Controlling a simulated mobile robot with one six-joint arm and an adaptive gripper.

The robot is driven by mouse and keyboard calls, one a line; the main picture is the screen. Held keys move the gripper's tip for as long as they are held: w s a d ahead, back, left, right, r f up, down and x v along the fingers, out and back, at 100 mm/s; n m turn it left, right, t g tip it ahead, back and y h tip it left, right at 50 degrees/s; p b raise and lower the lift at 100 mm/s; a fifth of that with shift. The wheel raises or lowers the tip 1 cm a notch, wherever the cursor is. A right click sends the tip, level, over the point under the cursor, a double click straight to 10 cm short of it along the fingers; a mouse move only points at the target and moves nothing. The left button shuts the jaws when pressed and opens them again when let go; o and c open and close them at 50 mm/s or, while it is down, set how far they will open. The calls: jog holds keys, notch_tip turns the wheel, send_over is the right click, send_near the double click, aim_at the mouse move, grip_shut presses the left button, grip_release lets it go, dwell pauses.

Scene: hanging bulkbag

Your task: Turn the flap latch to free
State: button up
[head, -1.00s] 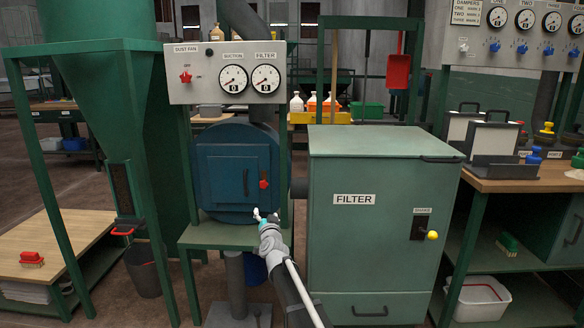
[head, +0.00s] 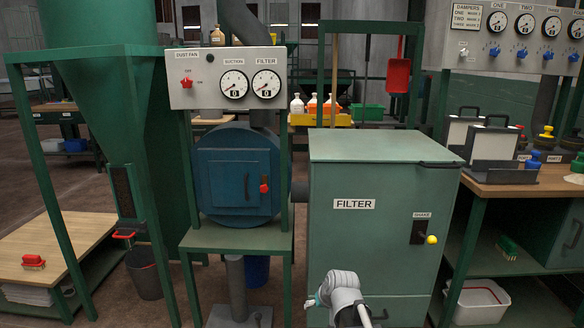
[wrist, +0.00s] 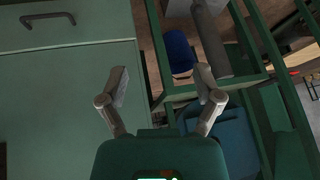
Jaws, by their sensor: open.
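The likely flap latch is a small red latch (head: 264,188) at the right edge of the square blue flap (head: 240,178) on the round blue fan housing (head: 205,160). A dark upright handle sits just left of it. In the head view my arm's end is low in front of the green filter cabinet, right of and below the latch, well apart from it. My gripper (wrist: 161,80) shows in the wrist view with its two grey fingers spread and nothing between them. The latch does not show clearly in the wrist view.
The green filter cabinet (head: 370,260) stands right of the fan, with a yellow-knobbed shake lever (head: 431,239). A green table (head: 235,238) stands below the housing. The gauge panel (head: 225,78) hangs above. A blue bin (wrist: 180,50) shows beyond my fingers.

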jog(key=s+d+f+m+g+h, duration=0.1)
jog(key=s+d+g+h, duration=0.15)
jog(key=s+d, duration=0.4)
jog(key=s+d+f+m+g+h, duration=0.1)
jog(key=s+d+g, duration=0.2)
jog(key=s, duration=0.6)
notch_tip(320, 180, up, 38)
jog(key=w+p, duration=0.1)
jog(key=p, duration=3.7)
jog(key=shift+a+r+p, duration=0.15)
jog(key=shift+a+p, duration=0.05)
jog(key=shift+p, duration=0.15)
jog(key=shift+y, duration=0.25)
